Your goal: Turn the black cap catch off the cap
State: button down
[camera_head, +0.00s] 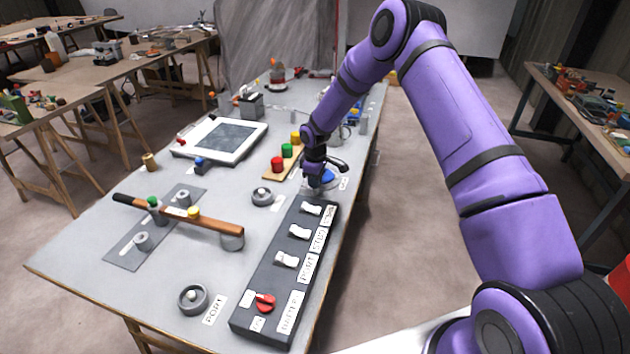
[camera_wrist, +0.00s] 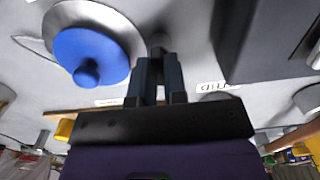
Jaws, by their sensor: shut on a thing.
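The blue cap (camera_wrist: 92,52) with its round knob sits in a round silvery seat on the grey bench top in the wrist view. In the head view the cap (camera_head: 327,177) shows partly below my wrist. My gripper (camera_wrist: 158,58) is beside the cap, with its two dark fingers close together. They are shut on a small dark piece at the cap's edge, the black cap catch (camera_wrist: 158,41). Most of the catch is hidden between the fingers. In the head view my gripper (camera_head: 312,179) is low at the bench's right side, its fingertips hard to make out.
A dark switch panel (camera_head: 270,275) with white rockers and a red switch lies nearer. A board with red, green and yellow buttons (camera_head: 287,151) stands left of my wrist. A small round knob (camera_head: 262,196) and a white framed tablet (camera_head: 220,140) are farther left.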

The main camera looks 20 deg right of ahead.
dwell(0.3)
jog(key=c, duration=1.2)
grip_release()
jog(key=shift+o, duration=0.2)
jog(key=shift+r, duration=0.1)
notch_tip(320, 180, up, 11)
jog(key=shift+f, duration=0.2)
